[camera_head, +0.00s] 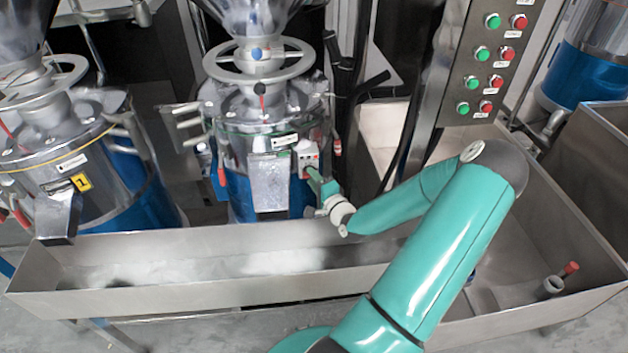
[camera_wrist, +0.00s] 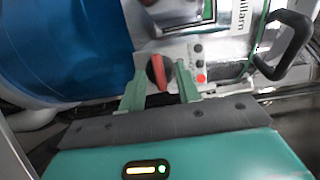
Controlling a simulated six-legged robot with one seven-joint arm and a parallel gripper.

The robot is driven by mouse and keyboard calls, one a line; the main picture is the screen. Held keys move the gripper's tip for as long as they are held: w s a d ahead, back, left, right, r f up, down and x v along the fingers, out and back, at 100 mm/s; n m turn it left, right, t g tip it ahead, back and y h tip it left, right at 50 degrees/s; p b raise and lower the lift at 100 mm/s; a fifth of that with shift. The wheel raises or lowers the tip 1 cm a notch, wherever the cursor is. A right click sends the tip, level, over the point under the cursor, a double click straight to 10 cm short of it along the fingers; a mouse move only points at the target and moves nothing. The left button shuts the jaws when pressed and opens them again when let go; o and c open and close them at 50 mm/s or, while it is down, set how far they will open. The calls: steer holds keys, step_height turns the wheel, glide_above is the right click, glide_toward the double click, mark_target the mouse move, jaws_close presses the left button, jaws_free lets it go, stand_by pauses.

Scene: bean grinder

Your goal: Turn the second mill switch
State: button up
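The second mill (camera_head: 265,145), with a steel body and blue lower part, stands behind the trough in the middle of the head view. Its small switch box (camera_head: 307,157) is on the mill's right front. In the wrist view the red switch handle (camera_wrist: 158,72) shows, with small black and red buttons (camera_wrist: 200,63) to its right. My gripper (camera_head: 314,178) is right at the switch box. In the wrist view my gripper (camera_wrist: 160,70) is open, with one finger on each side of the red handle. The handle looks nearer the left finger; contact cannot be told.
A steel trough (camera_head: 220,292) runs in front of the mills. Another mill (camera_head: 85,160) with a yellow label "1" stands left. A panel of green and red buttons (camera_head: 490,65) is at upper right. A black handle (camera_wrist: 287,47) lies right of the switch in the wrist view.

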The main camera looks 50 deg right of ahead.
jaws_close()
steer(key=shift+n, duration=0.4)
steer(key=shift+w+a+r+n+g+h, duration=0.15)
steer(key=shift+n+g+h, duration=0.4)
steer(key=shift+n+g, duration=1.05)
steer(key=shift+w+a+r+n+g+h, duration=0.15)
steer(key=shift+n+g+h, duration=0.45)
steer(key=shift+n, duration=1.95)
steer(key=shift+a+r+n+g+h, duration=0.15)
steer(key=shift+n+g+h, duration=0.3)
steer(key=shift+n+g, duration=1.2)
steer(key=shift+d+n+t, duration=0.1)
steer(key=shift+n+t, duration=0.35)
steer(key=shift+n, duration=0.05)
